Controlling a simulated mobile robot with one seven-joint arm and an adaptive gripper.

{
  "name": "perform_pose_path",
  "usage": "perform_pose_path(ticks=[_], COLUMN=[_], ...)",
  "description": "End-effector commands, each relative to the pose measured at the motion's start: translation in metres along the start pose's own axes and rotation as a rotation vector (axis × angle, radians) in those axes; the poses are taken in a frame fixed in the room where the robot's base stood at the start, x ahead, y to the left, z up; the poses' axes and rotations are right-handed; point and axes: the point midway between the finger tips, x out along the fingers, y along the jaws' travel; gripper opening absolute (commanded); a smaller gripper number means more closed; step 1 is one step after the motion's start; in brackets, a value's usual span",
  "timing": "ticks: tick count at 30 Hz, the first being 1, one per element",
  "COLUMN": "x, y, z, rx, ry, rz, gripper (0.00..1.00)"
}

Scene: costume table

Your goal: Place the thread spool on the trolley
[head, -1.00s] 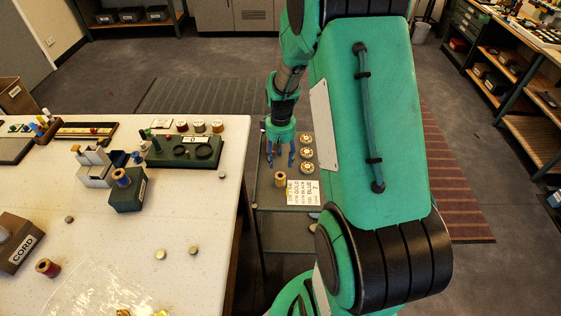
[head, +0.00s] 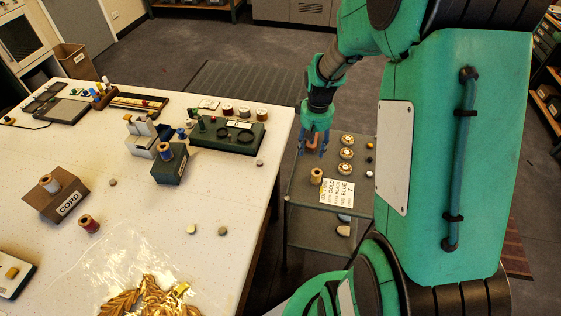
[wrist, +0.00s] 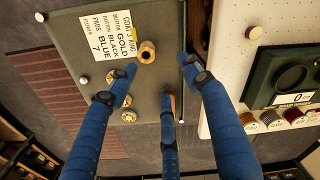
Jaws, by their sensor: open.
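The trolley (head: 299,183) stands against the right side of the white table; its grey-green top also shows in the wrist view (wrist: 160,18). A gold-tan thread spool (head: 316,176) stands upright on it beside a printed card (head: 337,192); the spool also shows in the wrist view (wrist: 147,52). My gripper (head: 314,148) is open above the far part of the trolley, with its blue fingers pointing down. A small brown thing (wrist: 173,98) shows by the middle finger's tip, partly hidden; I cannot tell what it is or whether it touches.
Three round gold-and-white pieces (head: 346,153) and small balls lie on the trolley's right side. On the table are a red spool (head: 88,224), a block with a blue spool (head: 170,165), a CORD block (head: 57,196), and a green tray (head: 228,135) with spools behind it.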

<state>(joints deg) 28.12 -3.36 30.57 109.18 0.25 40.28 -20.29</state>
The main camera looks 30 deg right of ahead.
Motion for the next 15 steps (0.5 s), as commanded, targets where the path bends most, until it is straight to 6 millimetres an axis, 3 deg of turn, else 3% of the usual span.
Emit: perform_pose_path(ticks=[1,8,15], x=[-0.020,-0.102,-0.174], y=[-0.012,-0.071,-0.129], z=[-0.001,0.016,0.055], rx=[-0.009,-0.037,-0.068], ry=[0.021,0.109,0.203], rz=[0.006,0.021,0.021], gripper=[0.50,0.50,0.50])
